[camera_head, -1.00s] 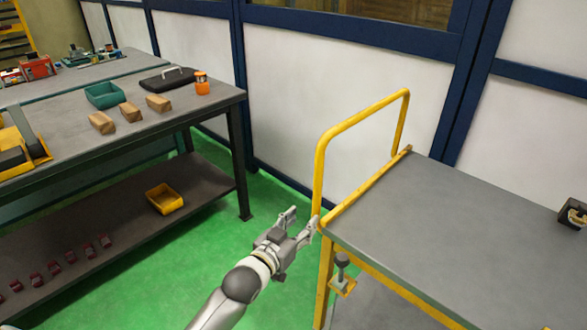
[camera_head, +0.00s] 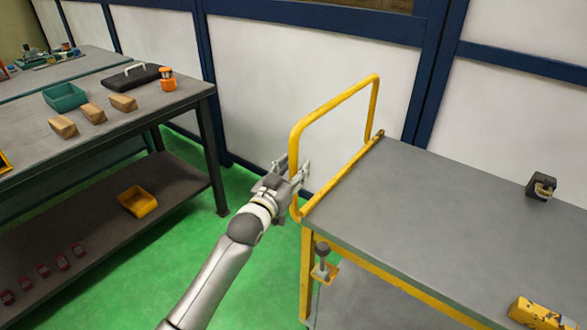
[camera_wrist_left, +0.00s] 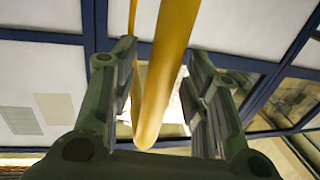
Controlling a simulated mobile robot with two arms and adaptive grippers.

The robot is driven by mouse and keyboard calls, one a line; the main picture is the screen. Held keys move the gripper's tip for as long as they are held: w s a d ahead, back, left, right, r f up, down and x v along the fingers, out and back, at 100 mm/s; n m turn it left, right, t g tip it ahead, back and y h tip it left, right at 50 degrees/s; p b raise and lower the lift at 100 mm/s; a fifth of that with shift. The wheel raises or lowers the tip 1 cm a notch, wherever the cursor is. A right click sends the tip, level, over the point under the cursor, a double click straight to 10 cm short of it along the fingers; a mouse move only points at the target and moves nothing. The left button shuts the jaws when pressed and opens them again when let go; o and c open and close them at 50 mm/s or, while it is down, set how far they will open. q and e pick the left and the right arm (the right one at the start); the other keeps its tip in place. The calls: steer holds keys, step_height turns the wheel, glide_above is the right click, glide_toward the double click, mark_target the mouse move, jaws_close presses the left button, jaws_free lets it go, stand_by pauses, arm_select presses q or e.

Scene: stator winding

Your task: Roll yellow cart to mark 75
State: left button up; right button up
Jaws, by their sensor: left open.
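The yellow cart has a grey top (camera_head: 440,200) and a yellow push handle (camera_head: 335,102) rising at its left end. My left gripper (camera_head: 292,172) is open at the near upright of the handle. In the left wrist view the yellow handle bar (camera_wrist_left: 166,75) stands between the two open fingers (camera_wrist_left: 165,95), and the fingers look apart from it. My right gripper is not in view. No mark with the number 75 shows in these frames.
A grey workbench (camera_head: 160,105) with wooden blocks (camera_head: 93,113), a green bin (camera_head: 65,97) and an orange jar (camera_head: 167,80) stands at left. A yellow bin (camera_head: 137,201) sits on its lower shelf. Green floor (camera_head: 190,270) is free between bench and cart. A white wall stands behind.

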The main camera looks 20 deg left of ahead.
arm_select(q)
steer(key=shift+w, duration=0.25)
jaws_close()
stand_by(0.3)
